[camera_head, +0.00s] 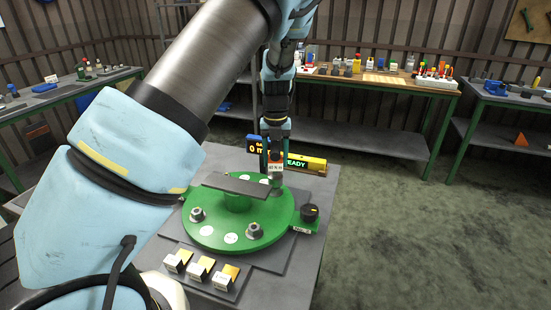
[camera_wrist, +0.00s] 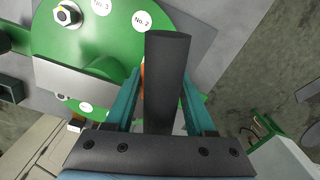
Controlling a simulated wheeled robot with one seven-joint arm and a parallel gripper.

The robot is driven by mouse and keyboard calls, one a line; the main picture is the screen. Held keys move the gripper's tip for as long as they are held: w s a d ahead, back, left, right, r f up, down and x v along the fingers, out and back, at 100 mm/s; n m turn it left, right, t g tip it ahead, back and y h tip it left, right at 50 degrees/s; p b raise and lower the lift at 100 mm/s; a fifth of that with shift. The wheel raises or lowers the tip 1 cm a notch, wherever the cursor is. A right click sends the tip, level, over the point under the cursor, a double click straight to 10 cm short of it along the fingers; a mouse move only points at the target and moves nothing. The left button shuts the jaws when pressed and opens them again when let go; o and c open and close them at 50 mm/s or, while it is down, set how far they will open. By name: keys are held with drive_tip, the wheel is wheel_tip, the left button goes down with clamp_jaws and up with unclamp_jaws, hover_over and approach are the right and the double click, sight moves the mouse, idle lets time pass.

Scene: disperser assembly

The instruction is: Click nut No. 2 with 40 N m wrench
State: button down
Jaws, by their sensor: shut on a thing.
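My gripper (camera_head: 275,150) points down over the far side of the green disc (camera_head: 200,236). It is shut on a dark wrench with an orange and white label (camera_head: 275,168). In the wrist view the dark wrench handle (camera_wrist: 167,60) stands between the teal fingers of my gripper (camera_wrist: 160,76). The "No. 2" label (camera_wrist: 142,20) shows on the disc just left of the handle's end. Nut No. 2 itself is hidden, so I cannot tell whether the wrench touches it. Two other nuts show on the near side of the disc, one at left (camera_head: 197,214) and one at right (camera_head: 254,230).
A grey bar (camera_head: 238,184) crosses the disc above its green hub. A black knob (camera_head: 309,212) stands right of the disc. Several orange-and-white blocks (camera_head: 199,268) sit in front. Open floor lies to the right.

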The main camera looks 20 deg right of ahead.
sight(275, 189)
drive_tip(key=shift+f+b, duration=0.4)
drive_tip(key=shift+f, duration=1.2)
idle(0.4)
drive_tip(key=m, duration=0.3)
drive_tip(key=shift+w, duration=0.1)
drive_tip(key=m, duration=0.4)
drive_tip(key=shift+d, duration=0.1)
drive_tip(key=m, duration=0.7)
drive_tip(key=shift+m, duration=0.4)
drive_tip(key=shift+r, duration=0.1)
drive_tip(key=shift+n+p, duration=0.35)
drive_tip(key=shift+n, duration=0.05)
